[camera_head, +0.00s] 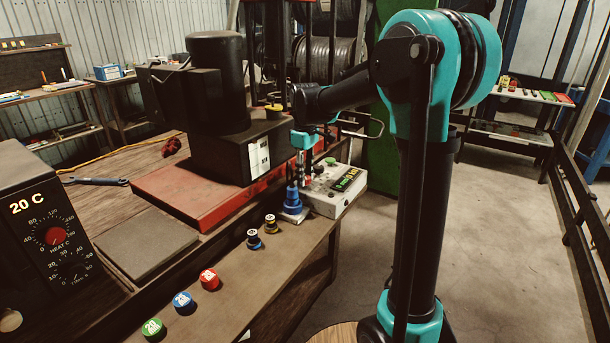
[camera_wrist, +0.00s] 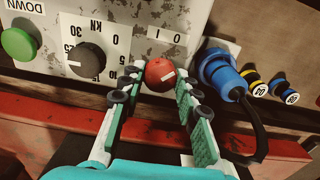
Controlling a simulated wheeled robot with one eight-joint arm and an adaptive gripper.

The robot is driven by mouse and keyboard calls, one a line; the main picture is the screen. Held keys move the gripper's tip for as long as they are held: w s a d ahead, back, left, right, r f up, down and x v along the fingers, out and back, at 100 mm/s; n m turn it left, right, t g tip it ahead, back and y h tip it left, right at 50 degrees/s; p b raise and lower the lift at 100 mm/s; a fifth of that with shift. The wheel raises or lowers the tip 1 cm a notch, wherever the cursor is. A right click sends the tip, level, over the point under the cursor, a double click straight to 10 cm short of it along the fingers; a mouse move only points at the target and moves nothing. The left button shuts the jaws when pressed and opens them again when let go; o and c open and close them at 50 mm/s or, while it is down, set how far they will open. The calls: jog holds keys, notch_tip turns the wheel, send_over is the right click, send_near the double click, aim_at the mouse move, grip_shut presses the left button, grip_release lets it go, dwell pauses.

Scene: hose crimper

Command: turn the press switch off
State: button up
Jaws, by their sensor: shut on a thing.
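The press switch is a round red knob (camera_wrist: 160,72) with a short white mark, on the worn light-grey control box (camera_wrist: 133,22), below the O and I marks in the wrist view. My gripper (camera_wrist: 159,82) has a finger on each side of the knob and is shut on it. In the head view my gripper (camera_head: 304,168) points down at the left part of the control box (camera_head: 325,201). The knob is hard to make out there, behind the fingers. The white mark lies at a slant; I cannot tell which letter it indicates.
A blue plug (camera_wrist: 220,75) with a dark cable sits right beside the gripper in the wrist view. A dark dial (camera_wrist: 88,60) and a green button (camera_wrist: 18,44) are to the left. The black press (camera_head: 233,148) stands behind, and coloured caps (camera_head: 209,279) lie along the bench front.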

jog(key=o, duration=1.2)
jog(key=shift+c, duration=0.2)
notch_tip(320, 180, up, 12)
